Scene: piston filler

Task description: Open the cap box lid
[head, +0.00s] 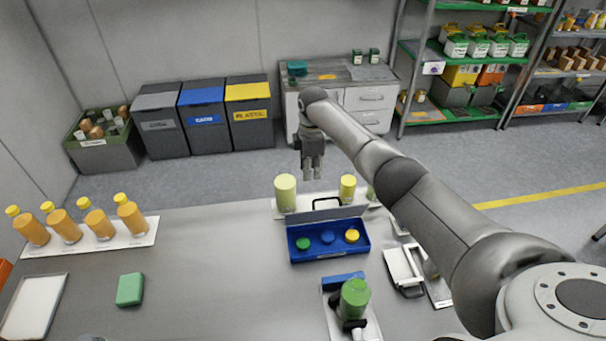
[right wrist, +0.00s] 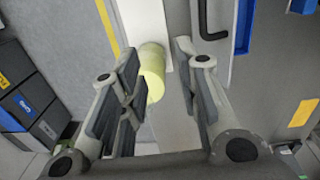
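The blue cap box (head: 329,256) stands on the grey table and holds a green cap (head: 303,243), a blue cap (head: 328,237) and a yellow cap (head: 352,236). Its grey lid (head: 318,215) stands raised along the back edge, with a black handle (head: 327,201) on top. My right gripper (head: 312,176) hangs above and behind the lid, apart from it. In the right wrist view its fingers (right wrist: 160,65) are spread and empty. The handle (right wrist: 212,30) and the box (right wrist: 243,35) show there to the right of the fingers. My left gripper is out of view.
Pale yellow-green bottles (head: 286,193) stand on a white tray behind the box, below my right gripper. Orange bottles (head: 62,227) and a green block (head: 130,289) are at left.

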